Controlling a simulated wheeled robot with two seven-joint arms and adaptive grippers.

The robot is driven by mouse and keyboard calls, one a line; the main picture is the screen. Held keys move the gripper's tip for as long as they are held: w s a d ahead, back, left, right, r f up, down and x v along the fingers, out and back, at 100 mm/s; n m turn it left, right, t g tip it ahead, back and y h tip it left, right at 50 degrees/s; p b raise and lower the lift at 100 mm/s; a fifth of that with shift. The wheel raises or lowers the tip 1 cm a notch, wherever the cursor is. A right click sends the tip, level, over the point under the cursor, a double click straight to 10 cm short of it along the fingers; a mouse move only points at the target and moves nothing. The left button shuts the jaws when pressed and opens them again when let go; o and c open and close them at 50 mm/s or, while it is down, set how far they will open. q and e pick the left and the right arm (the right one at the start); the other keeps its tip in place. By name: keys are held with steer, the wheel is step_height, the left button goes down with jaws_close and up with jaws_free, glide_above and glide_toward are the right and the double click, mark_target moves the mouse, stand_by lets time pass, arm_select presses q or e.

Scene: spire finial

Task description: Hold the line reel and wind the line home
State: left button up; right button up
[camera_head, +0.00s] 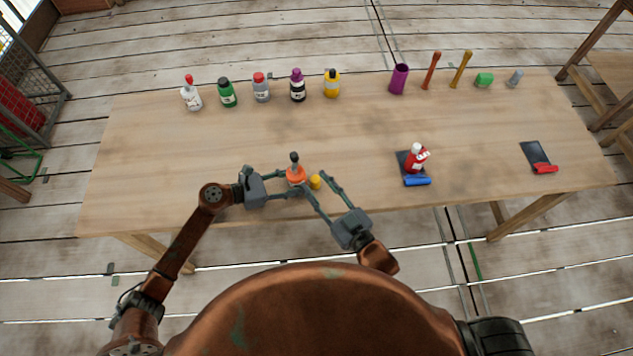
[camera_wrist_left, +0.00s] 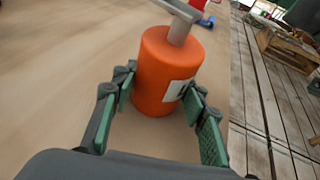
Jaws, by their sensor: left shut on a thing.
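The line reel is an orange upright cylinder (camera_head: 296,174) with a pale label and a grey crank arm on top, clear in the left wrist view (camera_wrist_left: 163,68). It stands near the table's front edge. My left gripper (camera_head: 288,183) is shut on the reel from the left, a finger on either side. A small yellow piece (camera_head: 315,182) shows just right of the reel; I cannot tell if it joins the crank. My right gripper (camera_head: 315,183) is open, its spread fingers around the yellow piece, which I cannot see being touched. No line is discernible.
Several bottles (camera_head: 261,88) line the back left of the wooden table (camera_head: 340,135). A purple cup (camera_head: 399,79) and tools stand back right. A red-and-white bottle (camera_head: 415,158) stands by a blue-handled dark tool (camera_head: 417,181); a red-handled one (camera_head: 543,167) lies farther right.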

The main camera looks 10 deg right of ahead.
stand_by(0.3)
arm_select(q)
steer(key=o, duration=0.9)
steer(key=shift+o, duration=0.2)
